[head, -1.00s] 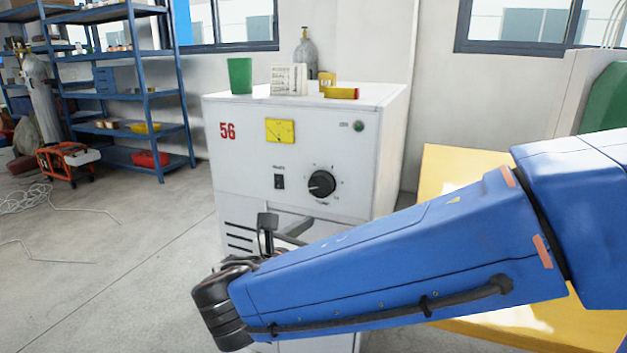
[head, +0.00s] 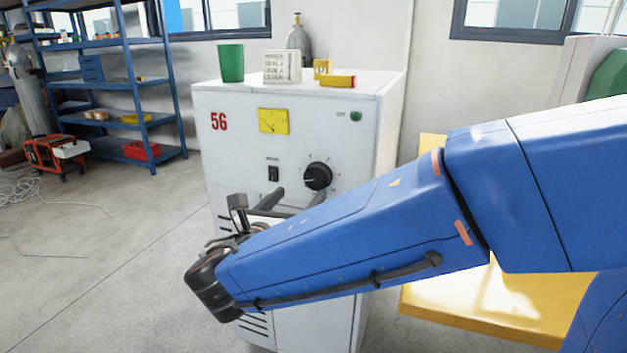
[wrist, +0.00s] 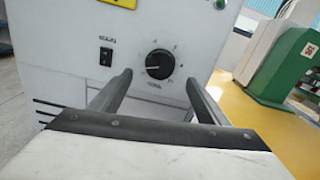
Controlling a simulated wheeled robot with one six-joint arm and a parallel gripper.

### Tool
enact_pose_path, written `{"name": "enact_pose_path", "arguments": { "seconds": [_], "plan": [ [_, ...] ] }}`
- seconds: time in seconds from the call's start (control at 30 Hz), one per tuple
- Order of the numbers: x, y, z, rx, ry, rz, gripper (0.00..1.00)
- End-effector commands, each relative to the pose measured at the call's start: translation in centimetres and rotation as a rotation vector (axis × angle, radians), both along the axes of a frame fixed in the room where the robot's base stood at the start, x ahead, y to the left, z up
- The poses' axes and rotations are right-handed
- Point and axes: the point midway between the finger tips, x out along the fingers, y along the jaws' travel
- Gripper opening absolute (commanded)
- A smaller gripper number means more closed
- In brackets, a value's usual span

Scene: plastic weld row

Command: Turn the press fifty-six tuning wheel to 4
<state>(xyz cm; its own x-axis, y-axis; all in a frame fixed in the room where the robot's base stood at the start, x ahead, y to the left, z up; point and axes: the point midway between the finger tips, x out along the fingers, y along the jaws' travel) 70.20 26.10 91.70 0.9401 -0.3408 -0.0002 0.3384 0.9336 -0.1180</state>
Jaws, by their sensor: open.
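The press is a white cabinet marked with a red 56 (head: 219,121). Its tuning wheel (head: 318,176) is a black round knob on the front panel with scale marks around it, too small to read surely. A pale pointer line on the knob points to the left in the head view. The knob also shows in the wrist view (wrist: 159,64), beyond and between my fingers. My gripper (wrist: 157,85) is open and empty, apart from the knob. In the head view my gripper (head: 299,194) is in front of the panel, just below the knob, partly hidden by my forearm.
A yellow surface (head: 480,300) lies right.

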Motion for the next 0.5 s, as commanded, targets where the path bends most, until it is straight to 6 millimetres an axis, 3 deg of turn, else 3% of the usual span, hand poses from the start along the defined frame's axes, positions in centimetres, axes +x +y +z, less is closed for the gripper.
{"name": "enact_pose_path", "arguments": {
  "seconds": [0.5],
  "plan": [
    [6.8,-2.6,0.0,0.001,0.000,-0.003,0.69]
  ]
}}
